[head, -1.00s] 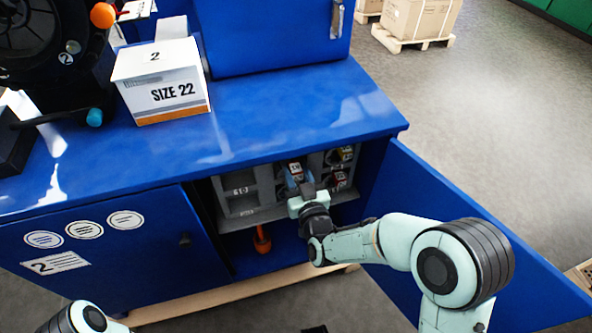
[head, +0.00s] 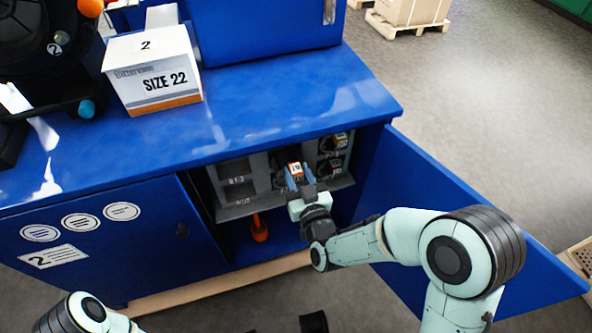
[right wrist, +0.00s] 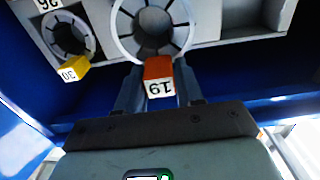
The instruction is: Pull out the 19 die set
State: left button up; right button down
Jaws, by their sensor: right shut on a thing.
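The 19 die set (head: 294,169) has an orange tag marked 19 and sits at the front of the grey rack inside the open cabinet. In the right wrist view its orange tag (right wrist: 158,78) lies between my fingers, with a pale segmented ring (right wrist: 154,28) just behind it. My right gripper (head: 301,188) is shut on the die set; its fingers (right wrist: 158,90) show on both sides of the tag. How far the set stands out of its slot is hard to tell. My left gripper is out of view; only part of the left arm shows at lower left.
The grey rack (head: 232,168) has empty slots at left and other tagged sets at right, including a yellow 30 tag (right wrist: 74,69). The open blue door (head: 460,190) stands right of my arm. An orange-handled tool (head: 259,228) is below. A SIZE 22 box (head: 152,75) stands on top.

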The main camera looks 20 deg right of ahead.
jog(key=shift+s+r, duration=0.2)
jog(key=shift+s, duration=0.5)
jog(key=shift+s+r, duration=0.15)
jog(key=shift+s, duration=0.5)
